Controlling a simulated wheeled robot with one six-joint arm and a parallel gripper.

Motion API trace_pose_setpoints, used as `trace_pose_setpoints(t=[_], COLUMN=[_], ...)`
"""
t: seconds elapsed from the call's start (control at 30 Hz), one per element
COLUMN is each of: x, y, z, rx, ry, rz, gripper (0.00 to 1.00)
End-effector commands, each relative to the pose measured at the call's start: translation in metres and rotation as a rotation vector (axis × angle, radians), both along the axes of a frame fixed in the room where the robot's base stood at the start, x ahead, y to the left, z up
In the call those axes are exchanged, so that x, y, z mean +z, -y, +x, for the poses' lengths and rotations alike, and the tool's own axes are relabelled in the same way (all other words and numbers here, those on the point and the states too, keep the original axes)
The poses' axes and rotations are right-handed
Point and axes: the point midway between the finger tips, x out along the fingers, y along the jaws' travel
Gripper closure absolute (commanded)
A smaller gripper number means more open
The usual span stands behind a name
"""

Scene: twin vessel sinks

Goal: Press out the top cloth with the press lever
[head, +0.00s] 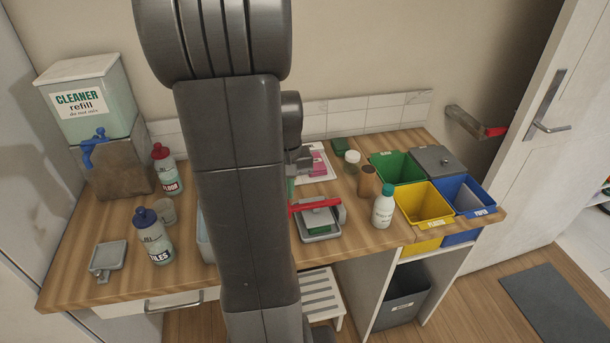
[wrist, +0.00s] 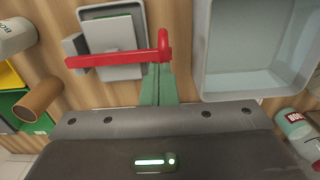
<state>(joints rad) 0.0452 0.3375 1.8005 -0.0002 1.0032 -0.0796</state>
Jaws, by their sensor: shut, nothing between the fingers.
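The press (head: 321,235) stands on the wooden counter, right of my arm in the head view. Its red lever (head: 315,206) lies across it, roughly level. In the wrist view the lever (wrist: 115,60) runs over the grey press plate (wrist: 113,35), with an upturned handle end at the right. A green cloth (wrist: 108,8) shows as an edge around the plate, mostly hidden beneath it. My gripper (wrist: 157,70) has its green fingers shut and empty, their tips right by the lever's handle end. I cannot tell whether they touch it.
A grey basin (wrist: 255,50) stands right of the press in the wrist view. A white bottle (head: 383,206), a brown jar (head: 367,181) and colored bins (head: 424,203) stand to the right. A tray (head: 328,172) with pink cloth lies behind.

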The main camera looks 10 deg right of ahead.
Motion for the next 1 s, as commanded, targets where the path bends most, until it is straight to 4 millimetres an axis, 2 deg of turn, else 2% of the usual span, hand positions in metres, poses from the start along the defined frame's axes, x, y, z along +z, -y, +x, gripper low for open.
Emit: trace_pose_setpoints(t=[1.0], x=[-0.0083], y=[0.0002], z=[-0.0006], rx=[-0.001], ry=[-0.002], rz=[0.0], gripper=[1.0])
